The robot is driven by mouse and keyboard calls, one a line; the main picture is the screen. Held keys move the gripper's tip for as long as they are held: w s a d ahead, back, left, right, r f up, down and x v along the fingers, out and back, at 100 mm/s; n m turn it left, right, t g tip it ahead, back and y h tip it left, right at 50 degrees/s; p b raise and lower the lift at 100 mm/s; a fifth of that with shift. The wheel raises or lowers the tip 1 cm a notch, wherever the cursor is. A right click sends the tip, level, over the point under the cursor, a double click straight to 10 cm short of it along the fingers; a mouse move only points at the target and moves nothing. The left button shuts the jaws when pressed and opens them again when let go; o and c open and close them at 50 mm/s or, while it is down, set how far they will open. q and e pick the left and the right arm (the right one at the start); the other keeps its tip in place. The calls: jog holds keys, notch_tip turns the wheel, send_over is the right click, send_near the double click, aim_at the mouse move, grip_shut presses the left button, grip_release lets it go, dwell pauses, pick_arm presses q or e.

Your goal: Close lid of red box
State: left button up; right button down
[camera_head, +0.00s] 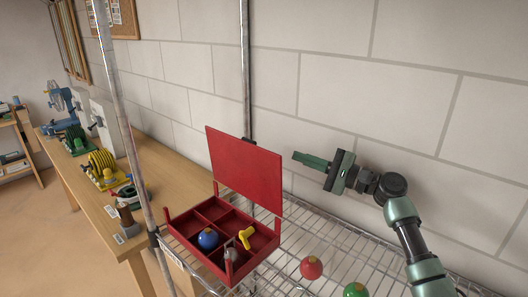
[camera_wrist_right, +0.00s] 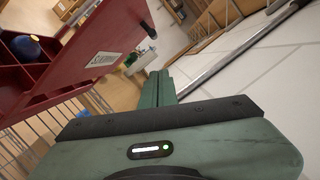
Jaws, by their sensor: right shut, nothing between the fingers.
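The red box (camera_head: 176,231) stands on a wire shelf in the head view, with several compartments. Its red lid (camera_head: 243,166) is raised, standing near upright at the box's back. A blue ball (camera_head: 208,239), a yellow piece (camera_head: 246,236) and a grey piece (camera_head: 231,255) are in the compartments. My right gripper (camera_head: 298,157) is shut and empty, to the right of the lid near its upper right corner, pointing left. In the right wrist view the shut fingers (camera_wrist_right: 157,88) are beside the lid (camera_wrist_right: 92,55); contact cannot be told. My left gripper is not in view.
A red ball (camera_head: 311,267) and a green ball (camera_head: 355,291) lie on the wire shelf (camera_head: 335,240) right of the box. Metal posts (camera_head: 246,70) rise behind and left. A wooden workbench (camera_head: 95,205) with tools stands at left, along the block wall.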

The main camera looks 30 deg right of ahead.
aim_at(247, 166)
pick_arm(q)
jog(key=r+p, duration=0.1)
jog(key=p, duration=0.1)
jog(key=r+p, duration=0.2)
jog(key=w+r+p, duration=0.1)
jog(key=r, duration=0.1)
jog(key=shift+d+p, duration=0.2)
jog(key=shift+p, duration=0.2)
pick_arm(e)
jog(key=s+a+x, duration=0.1)
jog(key=a+x, duration=0.1)
jog(key=x, duration=0.9)
jog(key=shift+r, duration=0.25)
jog(key=shift+a, duration=0.15)
jog(key=shift+s+a, duration=0.1)
jog(key=shift+s, duration=0.05)
